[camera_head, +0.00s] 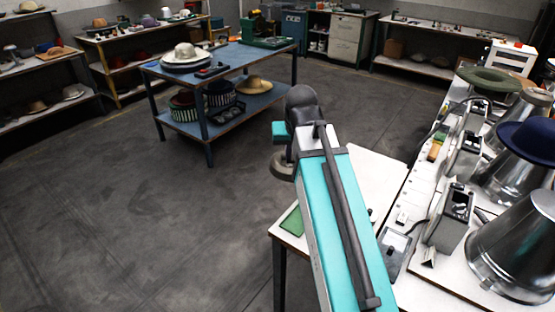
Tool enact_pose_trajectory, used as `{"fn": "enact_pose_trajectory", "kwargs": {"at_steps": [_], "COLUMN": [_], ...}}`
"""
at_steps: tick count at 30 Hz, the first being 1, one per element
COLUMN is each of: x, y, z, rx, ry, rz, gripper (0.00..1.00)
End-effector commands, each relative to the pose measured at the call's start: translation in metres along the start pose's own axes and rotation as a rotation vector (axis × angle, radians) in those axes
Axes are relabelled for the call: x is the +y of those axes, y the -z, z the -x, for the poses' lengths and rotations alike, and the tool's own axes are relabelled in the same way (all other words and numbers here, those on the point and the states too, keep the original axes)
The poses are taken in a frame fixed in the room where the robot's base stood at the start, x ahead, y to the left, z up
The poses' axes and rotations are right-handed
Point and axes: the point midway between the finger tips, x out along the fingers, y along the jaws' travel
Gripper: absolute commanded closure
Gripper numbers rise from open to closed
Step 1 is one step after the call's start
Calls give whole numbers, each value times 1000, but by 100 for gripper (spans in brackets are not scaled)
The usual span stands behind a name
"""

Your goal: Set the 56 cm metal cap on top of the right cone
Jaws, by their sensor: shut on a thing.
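The metal cap (282,166) shows as a dull grey round piece at the far end of my arm, over the floor just off the table's left edge. My gripper (281,150) is shut on it; the fingers are mostly hidden by the dark wrist. Silver metal cones stand in a row along the right. The nearest, at the lower right, is the right cone (515,245); no hat shows on it, and the picture edge cuts it off. The cap is well to the left of this cone, apart from it.
A navy hat (528,138) covers the middle cone, and a green hat (489,81) lies farther back. Grey control boxes (449,220) stand on the white table (375,180) before the cones. A blue workbench (235,56) with hats stands behind. The floor (140,220) at left is clear.

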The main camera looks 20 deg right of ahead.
Motion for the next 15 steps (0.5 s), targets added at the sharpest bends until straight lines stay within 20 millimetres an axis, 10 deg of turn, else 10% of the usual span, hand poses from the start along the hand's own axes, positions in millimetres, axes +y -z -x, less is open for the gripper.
{"fn": "enact_pose_trajectory", "kwargs": {"at_steps": [15], "x": [135], "y": [26], "z": [25], "rx": [3], "ry": [-156], "rz": [-371], "gripper": [100]}}
